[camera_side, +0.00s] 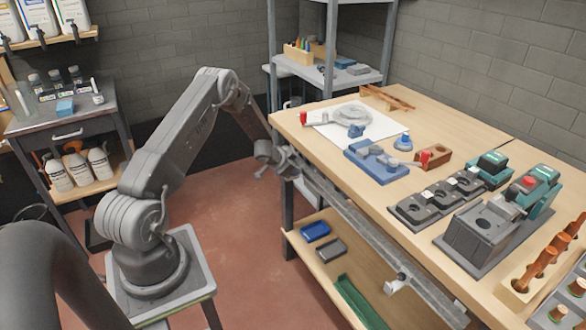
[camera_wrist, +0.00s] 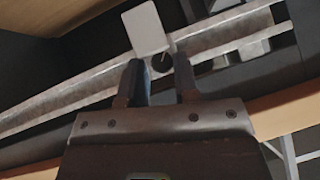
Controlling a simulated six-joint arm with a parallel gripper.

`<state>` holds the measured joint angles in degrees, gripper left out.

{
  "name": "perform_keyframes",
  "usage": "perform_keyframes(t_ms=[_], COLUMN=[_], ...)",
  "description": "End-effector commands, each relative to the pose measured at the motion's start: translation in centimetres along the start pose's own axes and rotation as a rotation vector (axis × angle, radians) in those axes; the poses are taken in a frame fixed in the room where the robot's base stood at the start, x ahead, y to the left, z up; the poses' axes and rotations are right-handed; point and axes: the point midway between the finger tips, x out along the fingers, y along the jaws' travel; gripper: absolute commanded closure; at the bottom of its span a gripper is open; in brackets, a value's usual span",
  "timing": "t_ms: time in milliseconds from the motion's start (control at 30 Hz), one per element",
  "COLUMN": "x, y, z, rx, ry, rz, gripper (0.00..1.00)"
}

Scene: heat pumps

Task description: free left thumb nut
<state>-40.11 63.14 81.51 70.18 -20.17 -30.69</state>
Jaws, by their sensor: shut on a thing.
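My gripper (camera_side: 284,163) is at the left end of a long grey metal rail (camera_side: 350,215) that runs along the front edge of the workbench. In the wrist view its two dark fingers (camera_wrist: 161,76) are shut on the left thumb nut, a small dark round piece (camera_wrist: 161,62) between the fingertips, mostly hidden by them. A pale square plate (camera_wrist: 145,28) stands just beyond it against the rail (camera_wrist: 85,82). In the side view my gripper hides this nut. A pale clamp-like fitting (camera_side: 397,285) shows lower on the rail, toward the right.
The workbench top (camera_side: 440,120) holds a blue fixture (camera_side: 377,160), a dark block with round recesses (camera_side: 438,197) and a grey-and-teal machine (camera_side: 500,220). A lower shelf (camera_side: 310,265) carries blue, grey and green trays. The floor between my base and the bench is clear.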

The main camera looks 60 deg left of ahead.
Motion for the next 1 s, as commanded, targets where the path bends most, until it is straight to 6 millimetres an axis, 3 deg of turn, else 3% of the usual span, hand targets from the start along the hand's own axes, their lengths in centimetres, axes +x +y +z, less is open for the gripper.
perform_keyframes(t_ms=[767, 800, 1000], x=[0.36, 0.36, 0.38], y=[0.1, 0.11, 0.01], z=[0.01, 0.03, 0.07], rx=[-0.177, -0.19, -0.248], ry=[0.001, 0.001, 0.0], rz=[0.184, 0.197, 0.255], gripper=[0.92, 1.0, 0.99])
